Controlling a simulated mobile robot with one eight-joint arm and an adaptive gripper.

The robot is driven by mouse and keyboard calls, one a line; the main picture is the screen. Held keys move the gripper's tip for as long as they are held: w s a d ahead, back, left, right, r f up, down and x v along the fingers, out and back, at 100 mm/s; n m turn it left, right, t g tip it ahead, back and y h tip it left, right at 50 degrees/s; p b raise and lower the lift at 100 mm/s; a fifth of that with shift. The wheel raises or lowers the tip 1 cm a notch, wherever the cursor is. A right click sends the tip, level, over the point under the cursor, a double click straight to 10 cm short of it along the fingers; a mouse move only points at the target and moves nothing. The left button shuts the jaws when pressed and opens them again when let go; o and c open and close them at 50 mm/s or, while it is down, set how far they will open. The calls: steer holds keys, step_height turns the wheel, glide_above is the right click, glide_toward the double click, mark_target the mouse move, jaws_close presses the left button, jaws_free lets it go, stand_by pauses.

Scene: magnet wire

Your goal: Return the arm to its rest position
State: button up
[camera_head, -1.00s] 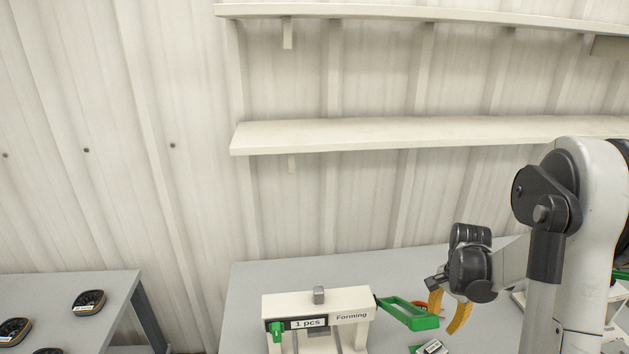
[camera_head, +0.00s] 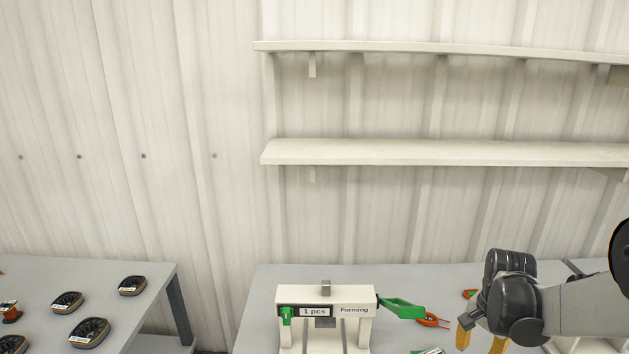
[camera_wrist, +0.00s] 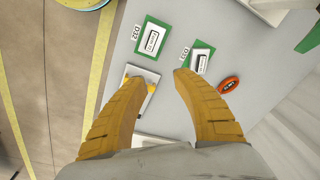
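My gripper (camera_head: 481,338) hangs at the lower right of the head view, above the right-hand grey table (camera_head: 262,290), with its yellow fingers pointing down. In the wrist view its two curved fingers (camera_wrist: 157,76) are spread apart with nothing held between them. Below them on the table lie green-framed cards (camera_wrist: 153,37) and a small tray with a yellow item (camera_wrist: 152,88).
A white forming press (camera_head: 325,296) with a green handle (camera_head: 403,308) stands on the table, left of my gripper. Shelves (camera_head: 440,152) on the wall are empty where visible.

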steer(key=s+a+r+n+t, duration=0.3)
steer(key=s+a+r+n, duration=0.2)
steer(key=a, duration=0.4)
steer(key=s+a+r+n+t, duration=0.2)
steer(key=s+a+r+n, duration=0.4)
steer(key=s+a+r, duration=0.1)
steer(key=a+r, duration=0.1)
steer(key=a, duration=0.1)
steer(key=shift+s+a+r+t, duration=0.15)
steer(key=shift+a+r+t, duration=0.1)
steer(key=shift+a+t, duration=0.15)
